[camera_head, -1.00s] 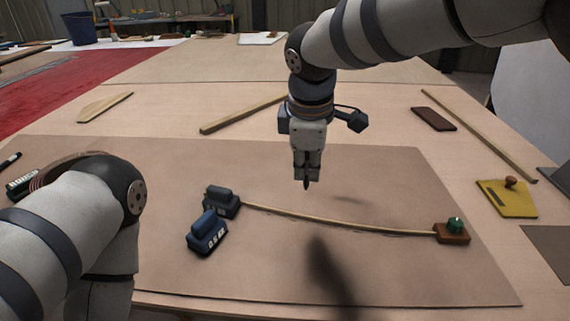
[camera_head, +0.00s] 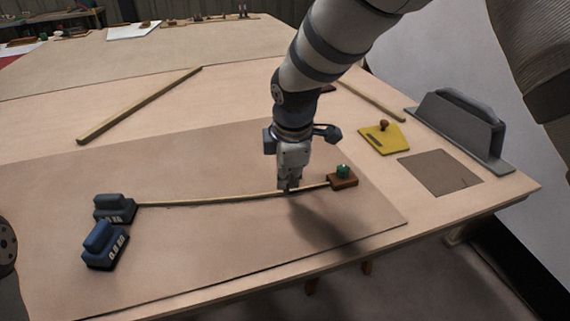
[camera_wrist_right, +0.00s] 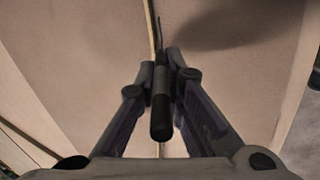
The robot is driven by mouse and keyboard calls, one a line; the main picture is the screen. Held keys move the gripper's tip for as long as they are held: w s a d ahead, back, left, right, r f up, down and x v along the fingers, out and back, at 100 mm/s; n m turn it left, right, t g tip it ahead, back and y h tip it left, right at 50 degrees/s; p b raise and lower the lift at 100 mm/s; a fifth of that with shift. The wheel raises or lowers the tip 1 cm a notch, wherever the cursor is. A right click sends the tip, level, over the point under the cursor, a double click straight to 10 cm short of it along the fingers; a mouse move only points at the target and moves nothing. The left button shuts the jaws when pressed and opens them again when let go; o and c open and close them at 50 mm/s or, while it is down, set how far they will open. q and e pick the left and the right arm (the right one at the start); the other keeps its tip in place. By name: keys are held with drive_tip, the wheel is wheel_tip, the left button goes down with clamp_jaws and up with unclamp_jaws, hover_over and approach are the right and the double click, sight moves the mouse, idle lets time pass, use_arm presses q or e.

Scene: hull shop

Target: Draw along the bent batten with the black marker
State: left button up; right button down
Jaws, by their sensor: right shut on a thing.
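The thin wooden batten (camera_head: 225,199) lies in a shallow curve on the brown board. Its left end meets a dark grey weight (camera_head: 115,208), and its right end meets a brown block with a green knob (camera_head: 343,178). My right gripper (camera_head: 287,187) is over the batten's right part, close to the block. In the wrist view my right gripper (camera_wrist_right: 172,62) is shut on the black marker (camera_wrist_right: 161,105), whose tip points at the board beside the batten (camera_wrist_right: 151,25). I cannot tell whether the tip touches. My left gripper is not in view.
A blue weight (camera_head: 105,246) sits in front of the grey one. A yellow plate with a knob (camera_head: 383,138), a flat brown sheet (camera_head: 440,173) and a grey handled tool (camera_head: 460,125) lie to the right. A loose wooden strip (camera_head: 140,105) lies behind the board (camera_head: 200,260).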

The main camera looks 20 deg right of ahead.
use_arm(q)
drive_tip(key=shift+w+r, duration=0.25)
use_arm(e)
drive_tip(key=shift+r, duration=0.1)
idle(0.5)
drive_tip(key=shift+f, duration=0.45)
idle(0.9)
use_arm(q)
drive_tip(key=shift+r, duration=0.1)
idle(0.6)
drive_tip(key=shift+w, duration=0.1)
use_arm(e)
drive_tip(key=shift+a, duration=0.15)
